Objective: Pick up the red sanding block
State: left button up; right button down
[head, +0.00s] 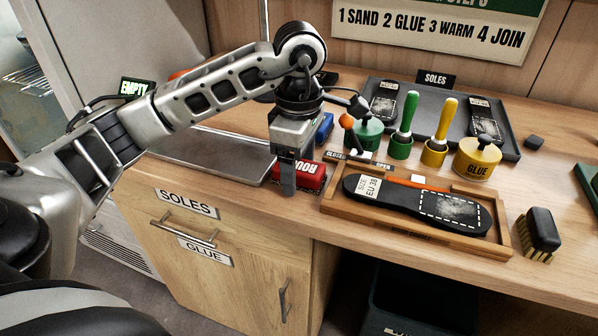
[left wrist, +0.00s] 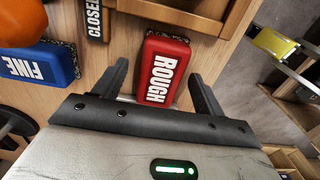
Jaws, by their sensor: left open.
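The red sanding block (head: 312,178) lies on the wooden bench left of the sole tray, with white lettering "ROUGH" on its top. It also shows in the left wrist view (left wrist: 164,68), between the two fingers. My left gripper (head: 289,184) is open and points down at the block's left end, with one finger in front of it in the head view. In the left wrist view my left gripper (left wrist: 162,85) has a finger on each side of the block, with gaps on both sides. My right gripper is not in view.
A blue block marked "FINE" (left wrist: 38,65) lies left of the red one. A wooden fixture (head: 335,207) holding a black sole stands close on the right. A grey metal plate (head: 225,155) lies to the left. Glue pots (head: 478,160) and a brush (head: 541,232) are farther right.

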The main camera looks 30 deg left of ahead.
aim_at(300, 166)
pick_arm(q)
jog(key=shift+f, duration=0.2)
jog(key=c, duration=1.2)
jog(key=shift+o, duration=0.2)
jog(key=shift+r, duration=0.45)
notch_tip(300, 166, up, 3)
jog(key=shift+d+f, duration=0.1)
jog(key=shift+f, duration=0.05)
jog(key=s+d+r+p, duration=0.2)
jog(key=s+d+r, duration=0.7)
jog(key=s, duration=0.1)
jog(key=shift+d+r, duration=0.2)
